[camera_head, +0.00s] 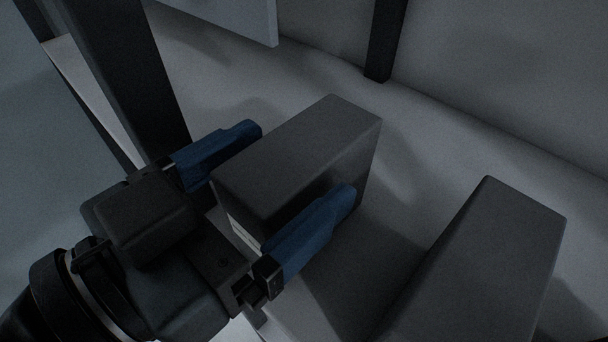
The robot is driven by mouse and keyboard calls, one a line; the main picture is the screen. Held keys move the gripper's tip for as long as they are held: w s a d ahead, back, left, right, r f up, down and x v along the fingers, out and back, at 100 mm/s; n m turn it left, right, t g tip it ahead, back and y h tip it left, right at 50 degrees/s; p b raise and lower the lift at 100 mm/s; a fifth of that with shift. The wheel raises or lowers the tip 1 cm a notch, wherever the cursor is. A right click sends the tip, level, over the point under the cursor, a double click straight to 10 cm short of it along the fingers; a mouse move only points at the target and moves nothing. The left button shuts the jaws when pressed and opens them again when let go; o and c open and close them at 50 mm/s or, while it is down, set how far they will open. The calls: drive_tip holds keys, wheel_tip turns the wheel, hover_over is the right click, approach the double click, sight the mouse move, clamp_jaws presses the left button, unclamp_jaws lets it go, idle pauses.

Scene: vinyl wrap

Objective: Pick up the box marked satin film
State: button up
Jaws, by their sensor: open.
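A dark grey box (300,151) stands on a pale shelf in the middle of the head view. My gripper (299,163) reaches in from the lower left with its two blue fingers apart, one along each side of this box. The fingers overlap the box's near part; I cannot tell whether they touch it. Part of a light label shows on the box's near end, mostly hidden by my gripper. No "satin film" marking can be read from here.
A second dark grey box (479,270) stands to the right, with a gap between the two. A dark upright post (125,75) rises close on the left of my gripper. A pale panel (240,18) hangs at the top. The pale shelf (420,135) is bare behind the boxes.

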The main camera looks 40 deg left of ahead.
drive_tip(key=shift+w+d, duration=0.1)
drive_tip(key=shift+w, duration=0.8)
drive_tip(key=c, duration=1.2)
